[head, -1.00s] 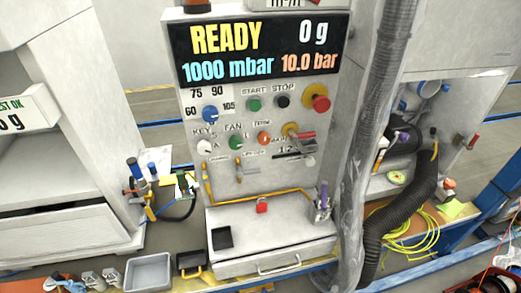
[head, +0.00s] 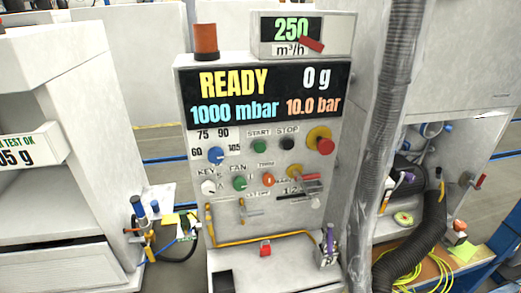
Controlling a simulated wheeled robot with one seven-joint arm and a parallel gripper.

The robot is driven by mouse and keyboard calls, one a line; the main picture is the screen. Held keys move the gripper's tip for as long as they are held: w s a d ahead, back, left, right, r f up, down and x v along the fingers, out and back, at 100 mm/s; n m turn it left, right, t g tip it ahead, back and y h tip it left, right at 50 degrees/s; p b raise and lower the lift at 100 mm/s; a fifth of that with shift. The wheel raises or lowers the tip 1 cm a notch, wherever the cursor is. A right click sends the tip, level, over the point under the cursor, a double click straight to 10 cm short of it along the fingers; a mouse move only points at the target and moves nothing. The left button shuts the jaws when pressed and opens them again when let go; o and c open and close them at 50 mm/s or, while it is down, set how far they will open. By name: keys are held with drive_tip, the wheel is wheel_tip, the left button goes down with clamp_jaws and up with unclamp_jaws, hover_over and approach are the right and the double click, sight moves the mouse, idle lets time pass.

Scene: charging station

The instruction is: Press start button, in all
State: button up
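The charging station's control panel (head: 225,225) stands upright in the middle of the head view. The green start button (head: 260,146) sits under the label START, left of the black stop button (head: 287,143). A red emergency knob on a yellow base (head: 322,141) is to their right. The display (head: 262,95) reads READY, 0 g, 1000 mbar and 10.0 bar. Whether the start button is pressed in cannot be told. My gripper is not in view.
A blue knob (head: 216,155), a green fan knob (head: 239,183) and an orange button (head: 268,180) surround the start button. A grey corrugated hose (head: 385,150) hangs right of the panel. A meter (head: 300,35) reads 250 m³/h on top.

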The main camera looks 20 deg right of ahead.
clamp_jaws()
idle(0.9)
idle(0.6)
